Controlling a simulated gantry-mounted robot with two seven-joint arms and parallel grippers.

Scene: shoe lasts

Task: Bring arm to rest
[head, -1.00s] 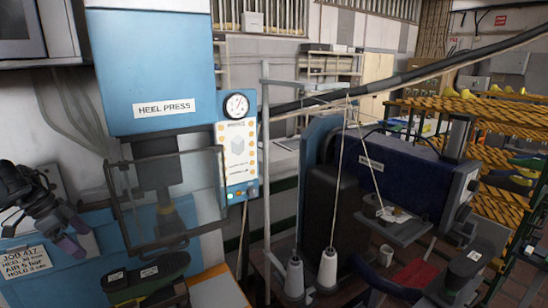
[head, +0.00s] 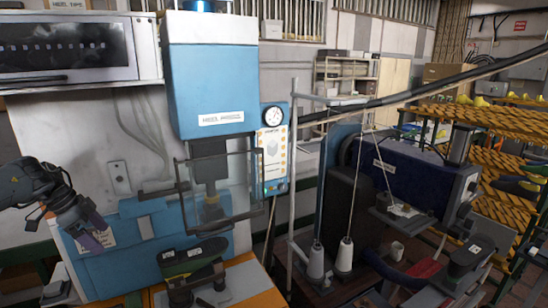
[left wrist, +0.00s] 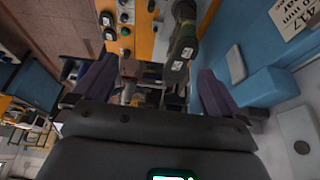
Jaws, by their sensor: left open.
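My left gripper (head: 97,238) hangs at the left of the head view, in front of the heel press's blue lower body. It is open, with its two dark purple fingers wide apart in the left wrist view (left wrist: 152,88). Nothing is held between them. A dark green shoe last with white labels (head: 194,257) rests at the heel press (head: 211,90), below its clear guard (head: 225,190). A dark object with white labels, apparently this last (left wrist: 182,45), lies beyond the fingers in the wrist view. My right gripper is not in view.
A sewing machine (head: 405,172) with two white thread cones (head: 345,255) stands right of the press. A yellow-brown rack (head: 490,118) is at the far right. An orange bench edge (head: 255,285) runs below the press. The guard is close to the gripper's right.

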